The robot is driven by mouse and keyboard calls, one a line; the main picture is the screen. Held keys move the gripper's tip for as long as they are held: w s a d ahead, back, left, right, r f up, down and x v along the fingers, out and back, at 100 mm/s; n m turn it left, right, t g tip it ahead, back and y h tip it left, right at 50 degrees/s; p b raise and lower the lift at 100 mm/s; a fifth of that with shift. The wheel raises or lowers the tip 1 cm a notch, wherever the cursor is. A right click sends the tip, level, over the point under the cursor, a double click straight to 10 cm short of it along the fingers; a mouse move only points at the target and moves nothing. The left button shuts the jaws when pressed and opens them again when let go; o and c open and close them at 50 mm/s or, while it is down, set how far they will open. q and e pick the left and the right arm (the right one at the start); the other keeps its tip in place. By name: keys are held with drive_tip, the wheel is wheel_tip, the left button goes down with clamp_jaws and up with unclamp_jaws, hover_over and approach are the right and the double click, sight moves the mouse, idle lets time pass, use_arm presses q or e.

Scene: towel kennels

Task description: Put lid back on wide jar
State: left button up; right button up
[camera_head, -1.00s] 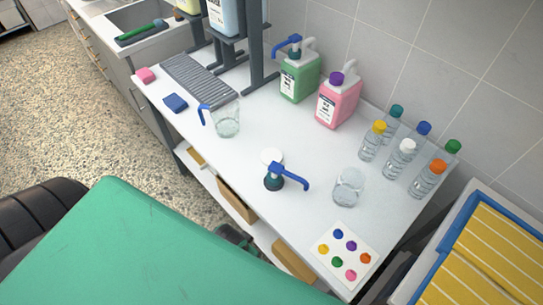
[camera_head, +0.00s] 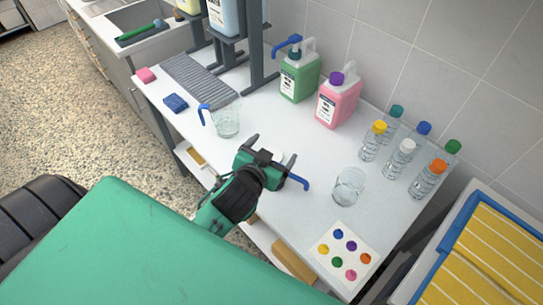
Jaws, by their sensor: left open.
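The wide jar (camera_head: 348,187) is a clear, open glass vessel standing on the right half of the white counter. The white round lid (camera_head: 266,153) lies on the counter left of the jar and is mostly hidden by my left gripper. My left gripper (camera_head: 271,151) is open, its dark fingers spread above and around the place of the lid. I cannot tell whether it touches the lid. My right gripper is not in view.
A glass jug (camera_head: 226,121) stands to the left. Several capped bottles (camera_head: 404,152) stand at the right, and a card with coloured dots (camera_head: 344,254) lies at the front.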

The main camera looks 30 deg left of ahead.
use_arm(q)
drive_tip(key=w+d+r+m+t+h, duration=0.3)
drive_tip(key=d+r+m+h, duration=0.1)
drive_tip(key=r, duration=0.3)
drive_tip(key=w+d+r+m+t+h, duration=0.3)
drive_tip(key=d+r+h, duration=0.1)
drive_tip(key=d+r, duration=0.15)
drive_tip(key=s+d+m+g+h, duration=0.3)
drive_tip(key=d+m+g+h, duration=0.85)
drive_tip(key=m, duration=0.55)
drive_tip(key=w+a+f+m+g+y, duration=0.2)
drive_tip(key=a+f+m+g+y, duration=0.1)
drive_tip(key=a+f+g+y, duration=0.7)
drive_tip(key=w+a+f+n+y, duration=0.1)
drive_tip(key=a+y, duration=0.3)
drive_tip(key=a, duration=0.4)
drive_tip(key=w+a+f+n+t+y, duration=0.1)
drive_tip(key=w+a+n+y, duration=0.2)
drive_tip(key=a, duration=0.5)
drive_tip(key=shift+f+y, duration=0.15)
drive_tip(key=shift+y, duration=0.6)
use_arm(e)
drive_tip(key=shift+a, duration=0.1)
